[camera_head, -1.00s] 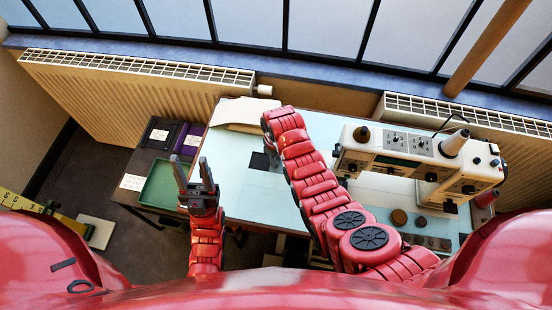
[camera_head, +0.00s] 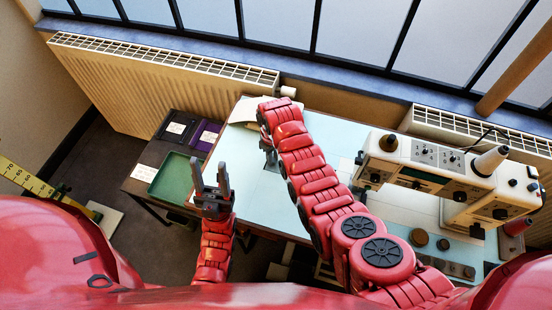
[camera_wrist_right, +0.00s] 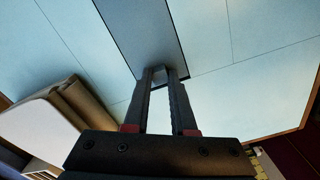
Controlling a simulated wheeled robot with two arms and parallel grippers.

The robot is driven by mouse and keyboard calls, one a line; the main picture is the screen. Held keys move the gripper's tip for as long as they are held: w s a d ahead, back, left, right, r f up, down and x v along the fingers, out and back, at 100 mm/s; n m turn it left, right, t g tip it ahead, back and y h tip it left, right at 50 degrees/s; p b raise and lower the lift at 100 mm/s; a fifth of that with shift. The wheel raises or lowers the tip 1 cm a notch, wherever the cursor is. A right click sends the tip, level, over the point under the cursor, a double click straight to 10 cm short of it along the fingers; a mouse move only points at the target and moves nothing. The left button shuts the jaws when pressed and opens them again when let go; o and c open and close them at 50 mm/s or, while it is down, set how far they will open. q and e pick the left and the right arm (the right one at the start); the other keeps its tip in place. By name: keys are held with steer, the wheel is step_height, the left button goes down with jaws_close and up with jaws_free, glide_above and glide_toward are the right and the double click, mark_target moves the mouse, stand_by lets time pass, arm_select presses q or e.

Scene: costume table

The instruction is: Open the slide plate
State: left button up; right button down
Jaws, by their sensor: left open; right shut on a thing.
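The slide plate is a flat dark grey rectangle set in the pale blue tabletop (camera_head: 245,160). It shows large in the right wrist view (camera_wrist_right: 140,35), running up from my fingers. In the head view it is a small dark patch (camera_head: 272,163), mostly hidden by my right arm. My right gripper (camera_wrist_right: 159,72) is shut on the near end of the plate, one finger on each side of a small grey piece. In the head view its tips are largely hidden. My left gripper (camera_head: 209,170) is open and empty, raised near the table's left edge.
A cream sewing machine (camera_head: 440,165) stands on the table's right. A cream rounded object (camera_wrist_right: 50,115) is close left of my right gripper in the wrist view. A green tray (camera_head: 172,178) and dark boxes (camera_head: 176,126) lie on a side stand at left. Radiators line the wall.

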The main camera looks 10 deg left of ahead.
steer(key=c, duration=0.7)
jaws_free()
steer(key=shift+r, duration=0.1)
steer(key=shift+r, duration=0.25)
step_height(320, 180, up, 4)
steer(key=shift+f+b, duration=0.15)
steer(key=shift+b, duration=0.65)
step_height(320, 180, up, 13)
steer(key=p, duration=0.9)
